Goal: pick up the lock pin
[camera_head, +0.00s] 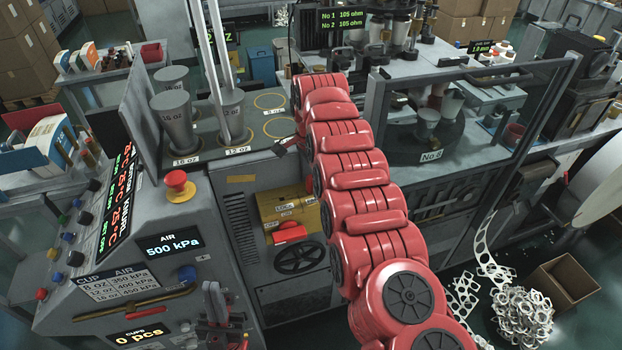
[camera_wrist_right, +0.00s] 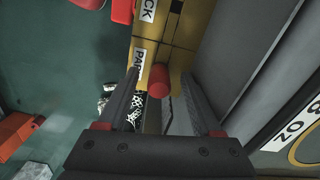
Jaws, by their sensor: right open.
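The lock pin appears as a red cylinder (camera_head: 290,233) at the front of a yellow block (camera_head: 268,208) on the grey machine's front. In the right wrist view the red pin (camera_wrist_right: 159,82) lies between the lines of my open fingers, beyond their tips, with the yellow block (camera_wrist_right: 180,62) behind it. My right gripper (camera_head: 287,146) is at the front edge of the cup table, above the block, open and empty. My left gripper (camera_head: 216,302) is low in front of the control panel; its jaw opening is not clear.
The grey table edge (camera_wrist_right: 245,45) runs close beside my right gripper. Cups (camera_head: 172,125) and tall rods stand on the table. A handwheel (camera_head: 300,259) sits below the block. The control panel (camera_head: 125,245) is at left.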

